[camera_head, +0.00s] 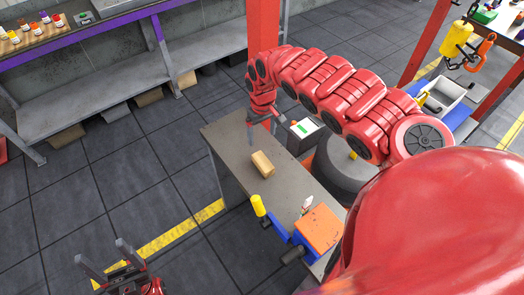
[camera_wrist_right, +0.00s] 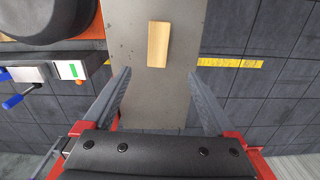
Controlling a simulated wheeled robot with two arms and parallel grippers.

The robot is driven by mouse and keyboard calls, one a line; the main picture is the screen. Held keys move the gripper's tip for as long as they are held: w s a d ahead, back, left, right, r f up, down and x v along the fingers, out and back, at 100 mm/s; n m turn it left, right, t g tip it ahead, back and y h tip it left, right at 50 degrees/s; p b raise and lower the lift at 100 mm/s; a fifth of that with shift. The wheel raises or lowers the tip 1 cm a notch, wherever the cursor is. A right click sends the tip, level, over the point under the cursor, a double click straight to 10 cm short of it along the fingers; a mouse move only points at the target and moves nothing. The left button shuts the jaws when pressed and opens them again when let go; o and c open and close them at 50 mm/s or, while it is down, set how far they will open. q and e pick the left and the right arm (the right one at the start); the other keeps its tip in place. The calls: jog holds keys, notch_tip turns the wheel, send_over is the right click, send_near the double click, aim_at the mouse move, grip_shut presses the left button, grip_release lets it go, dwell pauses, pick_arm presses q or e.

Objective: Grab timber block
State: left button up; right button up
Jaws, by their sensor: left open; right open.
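The timber block (camera_head: 262,165) is a small light-brown wooden piece lying on a narrow grey table (camera_head: 232,137). In the right wrist view the timber block (camera_wrist_right: 158,44) lies ahead of the fingertips, near the middle of the grey table top (camera_wrist_right: 140,90). My right gripper (camera_head: 258,140) hangs above the table's far end, apart from the block. In the right wrist view, my right gripper (camera_wrist_right: 158,80) is open with nothing between its fingers. My left gripper (camera_head: 104,256) is open and empty over the floor at the lower left, far from the block.
On the table's near end are an orange block (camera_head: 319,229), a blue tool and a yellow-handled part (camera_head: 257,206). Shelves line the left wall. The floor left of the table is clear.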

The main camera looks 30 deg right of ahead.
jog(key=b, duration=0.5)
send_over(263, 161)
notch_tip(263, 161, down, 4)
jog(key=f, duration=0.1)
jog(key=shift+s+a+f+b, duration=0.15)
jog(key=shift+f+b, duration=0.15)
jog(key=shift+f, duration=0.3)
jog(key=shift+w+a+f+b, duration=0.1)
jog(key=shift+f+b, duration=0.15)
jog(key=shift+f, duration=0.3)
notch_tip(263, 161, down, 4)
jog(key=shift+r+p, duration=0.15)
jog(key=shift+p, duration=0.45)
jog(key=shift+d+f, duration=0.1)
jog(key=shift+f, duration=0.2)
notch_tip(263, 161, down, 4)
jog(key=shift+r+p, duration=0.1)
jog(key=shift+p, duration=0.5)
jog(key=shift+d+f, duration=0.15)
jog(key=shift+f, duration=0.55)
grip_shut()
jog(key=shift+r, duration=0.15)
